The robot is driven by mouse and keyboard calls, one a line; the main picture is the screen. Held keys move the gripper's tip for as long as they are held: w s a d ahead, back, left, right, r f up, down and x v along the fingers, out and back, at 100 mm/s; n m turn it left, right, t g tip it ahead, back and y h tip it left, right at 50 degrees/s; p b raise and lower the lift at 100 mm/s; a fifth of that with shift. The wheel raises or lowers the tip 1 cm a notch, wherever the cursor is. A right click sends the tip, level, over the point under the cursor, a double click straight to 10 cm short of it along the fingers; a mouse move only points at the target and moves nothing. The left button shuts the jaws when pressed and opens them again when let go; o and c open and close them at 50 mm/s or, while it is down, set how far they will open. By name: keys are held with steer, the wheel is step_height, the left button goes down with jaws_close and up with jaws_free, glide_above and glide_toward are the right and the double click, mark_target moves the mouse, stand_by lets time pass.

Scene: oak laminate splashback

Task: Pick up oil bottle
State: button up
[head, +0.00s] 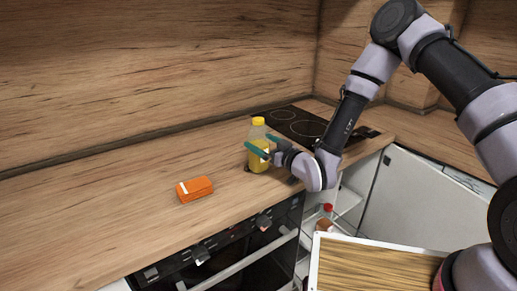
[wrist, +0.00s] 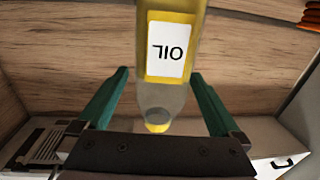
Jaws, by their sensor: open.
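The oil bottle (head: 258,133) is yellow with a yellow cap and stands upright on the wooden counter. In the wrist view the oil bottle (wrist: 170,88) appears upside down, with a white label reading "OIL" and its cap toward my gripper's base. My gripper (head: 258,150) is at the bottle at mid height, coming from the right. Its two green fingers are open. In the wrist view the fingers of my gripper (wrist: 160,85) lie to the left and right of the bottle, with gaps on both sides. The bottle's lower part is partly behind a finger in the head view.
An orange box (head: 195,189) lies on the counter to the left of the bottle. A black cooktop (head: 300,124) is behind. The wooden splashback (head: 150,70) rises behind the counter. Below the front edge are an oven (head: 235,258) and an open cabinet with shelves (head: 345,203).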

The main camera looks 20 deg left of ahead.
steer(key=x, duration=0.4)
steer(key=shift+w+a+r, duration=0.1)
steer(key=shift+a+r, duration=0.05)
steer(key=shift+a, duration=0.15)
jaws_close()
